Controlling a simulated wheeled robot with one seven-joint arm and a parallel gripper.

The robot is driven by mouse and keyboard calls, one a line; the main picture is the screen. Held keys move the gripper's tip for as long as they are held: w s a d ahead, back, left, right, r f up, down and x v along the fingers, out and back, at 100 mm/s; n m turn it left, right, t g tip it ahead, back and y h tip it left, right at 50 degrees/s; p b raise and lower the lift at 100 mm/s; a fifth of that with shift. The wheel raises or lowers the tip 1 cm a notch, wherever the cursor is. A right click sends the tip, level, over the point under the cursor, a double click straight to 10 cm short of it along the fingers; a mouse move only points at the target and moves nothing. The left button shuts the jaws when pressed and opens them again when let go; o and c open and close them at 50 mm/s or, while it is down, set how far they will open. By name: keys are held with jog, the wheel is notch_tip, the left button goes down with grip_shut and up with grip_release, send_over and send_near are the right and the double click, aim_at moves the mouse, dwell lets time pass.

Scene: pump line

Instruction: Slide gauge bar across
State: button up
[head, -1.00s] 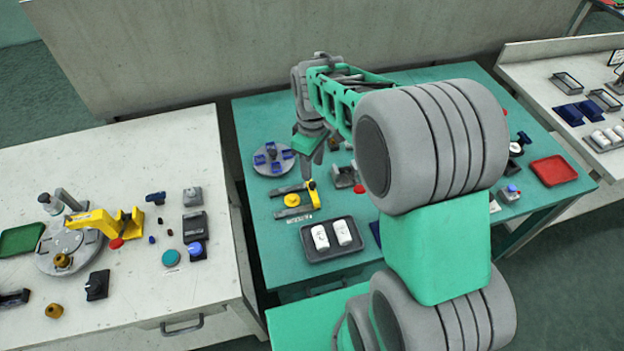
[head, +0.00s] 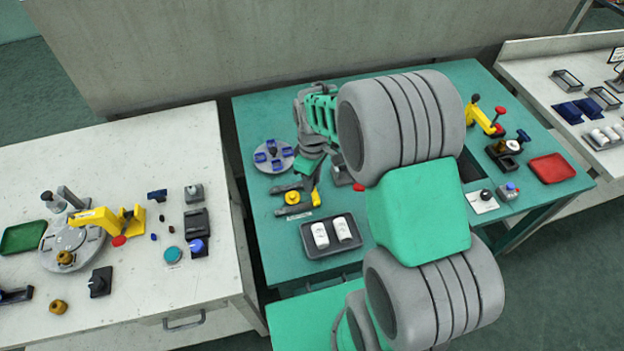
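A dark grey gauge fixture with two rails (head: 282,189) lies on the green table, left of its middle. A yellow knob (head: 292,197) sits between the rails, and a yellow upright bar (head: 316,198) stands across their right end. I take this yellow bar to be the gauge bar. My gripper (head: 304,180) points down over the far side of the fixture, close to the bar's far end. The fingertips are small and merge with the grey rail, so I cannot tell whether they touch it or how far apart they are.
A tray with two white cylinders (head: 331,253) sits in front of the fixture. A round grey plate with blue blocks (head: 273,156) lies behind left. A red tray (head: 552,168) and a yellow clamp (head: 483,117) stand at the right. My arm hides the table's middle.

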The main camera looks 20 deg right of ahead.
grip_shut()
dwell(1.0)
